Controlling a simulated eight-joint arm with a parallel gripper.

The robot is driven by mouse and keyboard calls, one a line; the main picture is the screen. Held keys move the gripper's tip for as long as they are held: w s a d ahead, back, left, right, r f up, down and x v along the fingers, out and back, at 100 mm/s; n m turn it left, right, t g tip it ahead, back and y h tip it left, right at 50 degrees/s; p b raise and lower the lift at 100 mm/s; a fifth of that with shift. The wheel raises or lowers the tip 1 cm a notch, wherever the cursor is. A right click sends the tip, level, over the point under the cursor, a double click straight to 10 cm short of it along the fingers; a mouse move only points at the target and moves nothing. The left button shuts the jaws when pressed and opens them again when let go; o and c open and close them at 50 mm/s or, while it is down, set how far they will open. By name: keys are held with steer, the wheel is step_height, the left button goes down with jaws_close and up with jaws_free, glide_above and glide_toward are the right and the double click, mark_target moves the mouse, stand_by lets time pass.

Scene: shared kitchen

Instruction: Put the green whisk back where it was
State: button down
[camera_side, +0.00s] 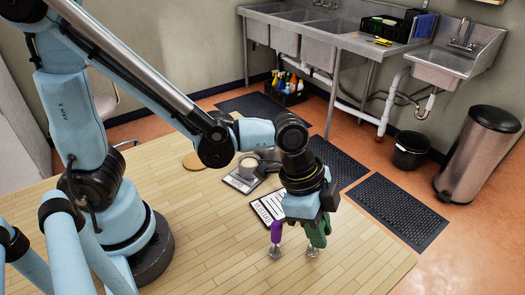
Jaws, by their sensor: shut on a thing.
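The green whisk (319,236) is upright under my gripper (316,222), its metal end pointing down close to the table (365,265). My gripper is shut on its upper part and hides its top. I cannot tell whether the metal end touches the table. A purple-handled tool (276,233) with a similar metal end stands upright just left of it, apart from the green whisk.
A clipboard with a printed sheet (268,208) lies behind the purple tool. A cup (248,163) sits on a scale (241,184) farther back. A round wooden board (194,161) lies to the left. The table's front right is clear.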

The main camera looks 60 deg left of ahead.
steer(key=shift+f, duration=0.25)
steer(key=c, duration=1)
jaws_free()
steer(key=v, duration=1.2)
steer(key=a+n+t+y, duration=0.1)
steer(key=a+n, duration=0.3)
steer(key=a, duration=0.1)
steer(key=w+a+f+n+t+y, duration=0.1)
steer(key=a+n+t, duration=0.1)
steer(key=a+n, duration=0.2)
steer(key=w+a+f+n+t+y, duration=0.1)
steer(key=a+n+t, duration=0.1)
steer(key=a+n, duration=0.2)
steer(key=shift+a+y, duration=0.3)
steer(key=shift+a, duration=1.4)
